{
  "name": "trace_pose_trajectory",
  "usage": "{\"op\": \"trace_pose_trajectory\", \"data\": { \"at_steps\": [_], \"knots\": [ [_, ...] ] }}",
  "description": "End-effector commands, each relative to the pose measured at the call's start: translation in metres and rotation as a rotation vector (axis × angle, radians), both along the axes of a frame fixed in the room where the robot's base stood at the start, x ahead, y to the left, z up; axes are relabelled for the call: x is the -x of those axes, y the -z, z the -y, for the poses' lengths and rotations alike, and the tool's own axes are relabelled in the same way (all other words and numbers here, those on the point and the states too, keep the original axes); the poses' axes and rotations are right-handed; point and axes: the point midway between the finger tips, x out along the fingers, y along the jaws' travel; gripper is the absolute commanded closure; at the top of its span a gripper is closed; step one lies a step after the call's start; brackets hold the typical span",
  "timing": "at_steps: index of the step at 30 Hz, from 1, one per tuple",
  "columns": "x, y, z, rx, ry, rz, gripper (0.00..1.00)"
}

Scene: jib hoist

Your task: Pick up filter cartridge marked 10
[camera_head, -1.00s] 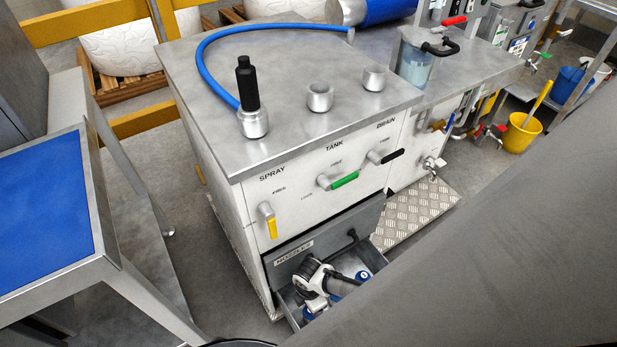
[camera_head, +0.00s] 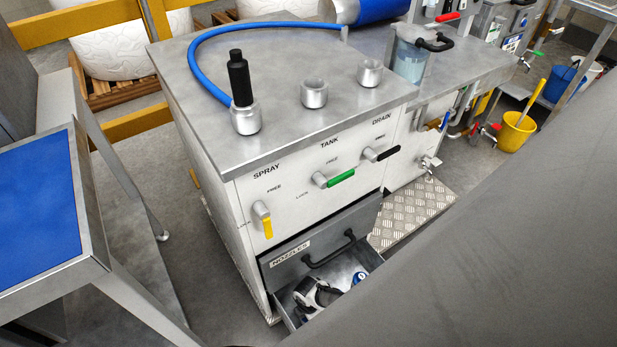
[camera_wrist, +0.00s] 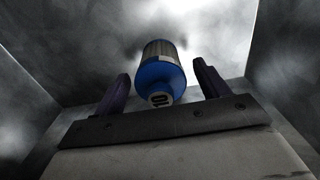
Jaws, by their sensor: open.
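The filter cartridge marked 10 (camera_wrist: 160,80) shows in the wrist view, with a blue cap, a ribbed grey body and a pale label reading 10. It lies against the grey drawer floor. My gripper (camera_wrist: 159,76) is open, with one dark finger on each side of the cartridge and a visible gap on both sides. In the head view my gripper (camera_head: 318,296) is down inside the open drawer (camera_head: 291,309), its fingertips hidden. A small blue and white object (camera_head: 359,278) lies to its right there; its mark is too small to read.
The drawer front with its black handle (camera_head: 330,250) stands beside my gripper. Above are yellow, green (camera_head: 341,177) and black levers on the cabinet (camera_head: 222,180). A blue-topped table (camera_head: 40,205) stands at left. Grey drawer walls surround the gripper in the wrist view.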

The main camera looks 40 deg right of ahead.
Motion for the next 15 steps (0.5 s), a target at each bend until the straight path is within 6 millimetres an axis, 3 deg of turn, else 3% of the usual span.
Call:
{"op": "trace_pose_trajectory", "data": {
  "at_steps": [6,15],
  "knots": [
    [0.0000,0.0000,-0.0003,0.000,0.000,0.000,0.29],
    [0.0000,-0.0001,-0.0003,0.000,0.000,0.000,0.68]
  ]
}}
